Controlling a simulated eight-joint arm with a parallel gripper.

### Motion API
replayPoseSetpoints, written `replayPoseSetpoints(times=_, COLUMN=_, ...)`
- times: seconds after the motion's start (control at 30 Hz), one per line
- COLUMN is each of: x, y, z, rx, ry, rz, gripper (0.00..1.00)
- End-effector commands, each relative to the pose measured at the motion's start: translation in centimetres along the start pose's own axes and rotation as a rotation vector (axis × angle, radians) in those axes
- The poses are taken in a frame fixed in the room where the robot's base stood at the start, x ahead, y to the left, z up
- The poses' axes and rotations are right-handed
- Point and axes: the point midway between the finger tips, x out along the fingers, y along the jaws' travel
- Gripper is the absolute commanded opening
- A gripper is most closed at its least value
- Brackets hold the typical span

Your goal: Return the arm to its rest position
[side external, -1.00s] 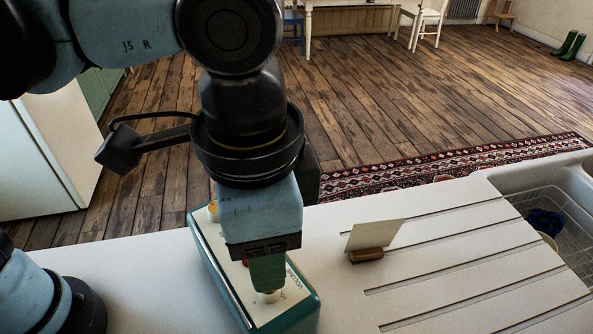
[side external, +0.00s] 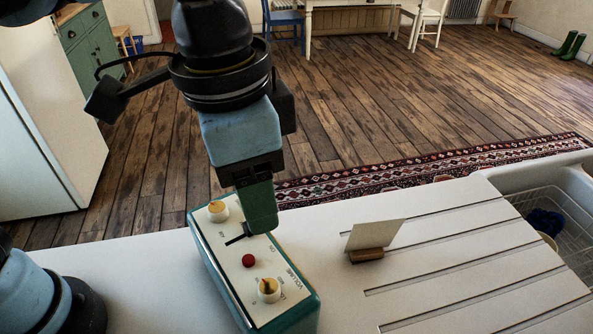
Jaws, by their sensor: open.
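My gripper (side external: 262,232) is in the side external view, pointing down above the far right edge of a teal box with a cream top panel (side external: 228,262). Its green finger hides part of the panel's edge. The gripper is open and holds nothing that I can see. The panel has a cream knob (side external: 268,290) near the word VOLUME, a second knob (side external: 217,211) at the far end, a red button (side external: 248,260) and a dark lever (side external: 237,240). I cannot tell the exact gap between finger and box.
A card in a wooden holder (side external: 367,255) stands on the white worktop (side external: 150,265) right of the box. A grooved drainer and a sink with a wire rack (side external: 567,222) lie farther right.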

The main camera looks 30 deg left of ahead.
Motion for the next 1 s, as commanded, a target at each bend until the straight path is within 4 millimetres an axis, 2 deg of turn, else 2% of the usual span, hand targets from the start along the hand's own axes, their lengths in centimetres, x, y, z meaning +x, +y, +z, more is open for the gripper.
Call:
replayPoseSetpoints(times=0.03, x=0.8, y=-2.5, z=0.3, rx=-0.062, ry=0.036, rz=0.002, gripper=0.53)
replayPoseSetpoints(times=0.2, x=3.5, y=-10.0, z=2.0, rx=-0.249, ry=0.181, rz=-0.011, gripper=0.53)
replayPoseSetpoints(times=0.4, x=6.8, y=-17.4, z=6.0, rx=-0.455, ry=0.348, rz=-0.081, gripper=0.53)
replayPoseSetpoints(times=0.5, x=8.1, y=-20.1, z=8.2, rx=-0.539, ry=0.417, rz=-0.128, gripper=0.53)
replayPoseSetpoints(times=0.6, x=9.1, y=-21.9, z=9.9, rx=-0.598, ry=0.465, rz=-0.169, gripper=0.53)
replayPoseSetpoints(times=0.73, x=9.8, y=-23.0, z=11.2, rx=-0.639, ry=0.499, rz=-0.201, gripper=0.53)
replayPoseSetpoints(times=1.0, x=9.9, y=-23.3, z=11.4, rx=-0.646, ry=0.507, rz=-0.209, gripper=0.53)
